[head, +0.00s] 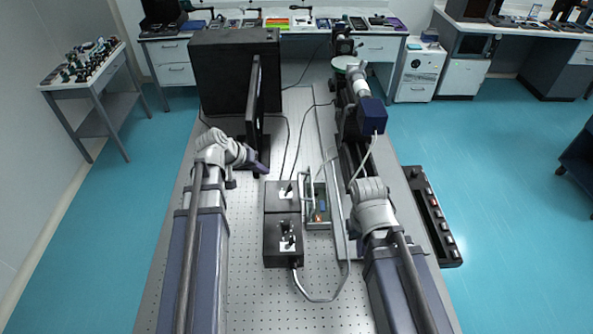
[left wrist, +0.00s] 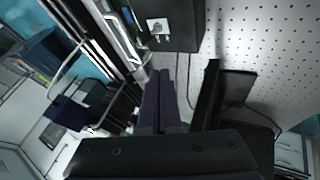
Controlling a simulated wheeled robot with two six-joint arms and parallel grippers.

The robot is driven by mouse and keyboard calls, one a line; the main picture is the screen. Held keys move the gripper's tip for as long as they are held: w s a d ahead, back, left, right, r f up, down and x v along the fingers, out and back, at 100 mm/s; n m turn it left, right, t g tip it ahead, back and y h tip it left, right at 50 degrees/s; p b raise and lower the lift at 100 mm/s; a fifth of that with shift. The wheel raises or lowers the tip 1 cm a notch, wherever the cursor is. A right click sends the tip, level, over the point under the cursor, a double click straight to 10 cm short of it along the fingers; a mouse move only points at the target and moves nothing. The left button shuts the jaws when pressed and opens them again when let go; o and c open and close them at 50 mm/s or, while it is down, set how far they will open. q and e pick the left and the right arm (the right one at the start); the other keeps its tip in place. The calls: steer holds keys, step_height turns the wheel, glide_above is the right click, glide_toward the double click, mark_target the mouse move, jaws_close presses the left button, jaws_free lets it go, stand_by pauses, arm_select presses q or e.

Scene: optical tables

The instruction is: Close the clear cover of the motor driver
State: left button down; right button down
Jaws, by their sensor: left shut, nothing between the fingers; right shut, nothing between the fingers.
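The motor driver (head: 319,213) is the small open-topped case with a green and blue board, right of two black boxes on the perforated table. A thin, pale upright frame at its left edge (head: 306,187) looks like the clear cover standing open; its exact tilt is hard to tell. The driver also shows at the top of the left wrist view (left wrist: 124,40). My left gripper (head: 263,168) is shut and empty, to the left of the driver and apart from it. Its closed fingers show in the left wrist view (left wrist: 161,95). My right gripper's fingers are hidden behind my right wrist.
Two black boxes with switches (head: 283,228) stand just left of the driver. A tall black panel (head: 254,110) stands behind my left gripper. A long dark rail with a blue block (head: 371,117) runs at the right. A cable (head: 322,299) loops in front.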

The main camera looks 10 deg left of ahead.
arm_select(q)
steer(key=shift+r, duration=0.1)
steer(key=b+x, duration=0.9)
steer(key=x, duration=0.2)
steer(key=shift+a, duration=0.1)
steer(key=shift+w+d+r+p, duration=0.1)
steer(key=shift+d+r+p, duration=0.1)
steer(key=shift+d, duration=0.4)
steer(key=shift+w+d+r+p, duration=0.1)
steer(key=shift+d+p, duration=0.05)
steer(key=shift+d, duration=0.45)
steer(key=shift+w+d, duration=0.15)
steer(key=shift+d, duration=0.5)
